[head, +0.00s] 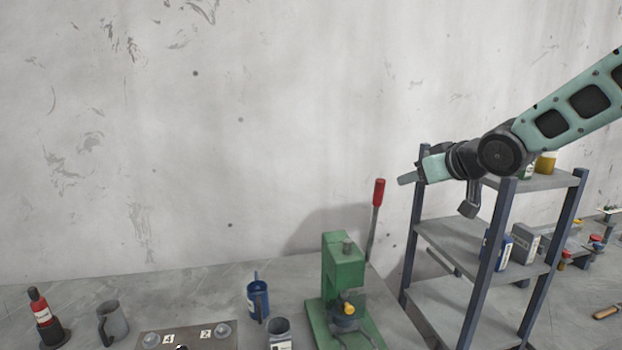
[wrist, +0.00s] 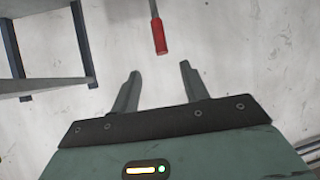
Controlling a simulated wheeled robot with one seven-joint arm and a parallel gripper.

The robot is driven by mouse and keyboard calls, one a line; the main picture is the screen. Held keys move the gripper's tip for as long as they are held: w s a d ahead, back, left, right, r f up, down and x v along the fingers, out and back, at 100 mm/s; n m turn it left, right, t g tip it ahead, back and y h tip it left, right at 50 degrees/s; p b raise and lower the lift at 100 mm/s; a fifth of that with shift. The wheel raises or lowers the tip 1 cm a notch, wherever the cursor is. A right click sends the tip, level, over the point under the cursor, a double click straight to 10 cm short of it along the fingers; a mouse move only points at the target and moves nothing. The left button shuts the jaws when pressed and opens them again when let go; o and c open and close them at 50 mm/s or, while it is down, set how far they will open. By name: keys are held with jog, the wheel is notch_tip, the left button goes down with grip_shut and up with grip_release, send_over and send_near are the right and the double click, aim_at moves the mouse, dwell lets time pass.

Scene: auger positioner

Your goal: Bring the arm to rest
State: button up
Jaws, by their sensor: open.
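My gripper (head: 405,179) is in the air at the right of the head view, in front of the upper part of a shelf rack, pointing left. In the wrist view my gripper (wrist: 157,78) shows two fingers spread apart with nothing between them. A lever with a red handle (head: 378,192) rises from a green press (head: 343,265) left of and below my gripper. The red handle (wrist: 159,36) also shows in the wrist view, beyond the gap between the fingertips.
The grey rack (head: 455,240) with dark posts holds small containers, including a blue-and-white box (head: 497,248).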

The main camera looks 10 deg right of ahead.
jog(key=s+a+f+n+g+b, duration=0.1)
jog(key=s+a+f+g+b, duration=0.25)
jog(key=s+a+f, duration=0.45)
jog(key=s+a+f+n+g+b, duration=0.1)
jog(key=s+a+f+g+b, duration=0.15)
jog(key=a+f+b, duration=0.6)
jog(key=s+a+f+n+g+h+b, duration=0.1)
jog(key=s+a+f+g+b, duration=0.1)
jog(key=s+f, duration=0.5)
jog(key=s+a+f+n+g+b, duration=0.2)
jog(key=s+f+b, duration=0.3)
jog(key=s, duration=1.1)
notch_tip(320, 180, down, 4)
jog(key=shift+s+r+g+h, duration=0.25)
jog(key=shift+s+g+h, duration=0.15)
jog(key=shift+g, duration=0.5)
